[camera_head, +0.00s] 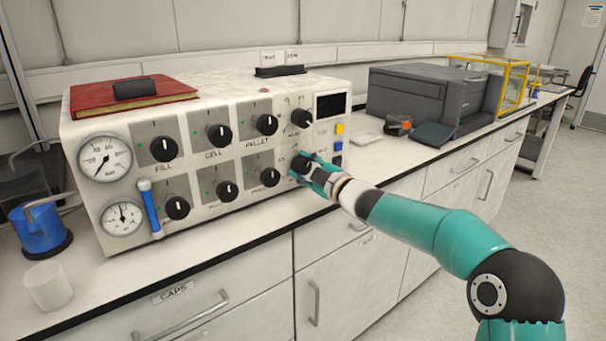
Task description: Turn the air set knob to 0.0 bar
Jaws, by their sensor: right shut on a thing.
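A white control panel (240,112) stands on the bench, with two rows of black knobs on its front. My right gripper (303,168) is at the lower right of the panel, shut on a black knob (301,164) in the bottom row. The fingers cover much of that knob, and its label and pointer cannot be read. Another black knob (301,118) sits above it, beside a dark display (331,105). Two round gauges, an upper one (105,158) and a lower one (122,218), are on the panel's left. My left gripper is not in view.
A blue lever (151,208) sticks out at the panel's left. A blue container (40,229) and a white cup (48,286) stand to the left. A red book (95,97) lies on top. A dark grey machine (425,97) stands to the right.

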